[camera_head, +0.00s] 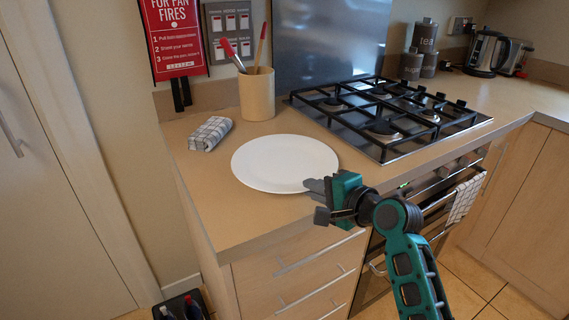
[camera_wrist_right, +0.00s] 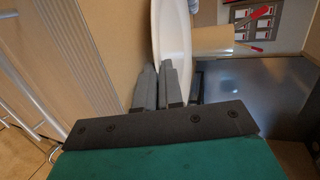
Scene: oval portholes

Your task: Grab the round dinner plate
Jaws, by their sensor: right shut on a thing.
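The round dinner plate (camera_head: 283,162) is white and lies on the counter left of the hob in the head view. It also shows in the right wrist view (camera_wrist_right: 172,38), its rim between my fingers. My right gripper (camera_head: 312,188) reaches in from the front right and is shut on the near right rim of the plate. Its fingers also show in the right wrist view (camera_wrist_right: 160,86). Whether the plate is lifted off the counter I cannot tell. My left gripper is in neither view.
A black gas hob (camera_head: 385,117) is right of the plate. A beige utensil pot (camera_head: 257,94) and a folded checked cloth (camera_head: 210,133) stand behind and left. Canisters (camera_head: 420,62) and a kettle (camera_head: 486,53) are at the back right. The counter's front left is clear.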

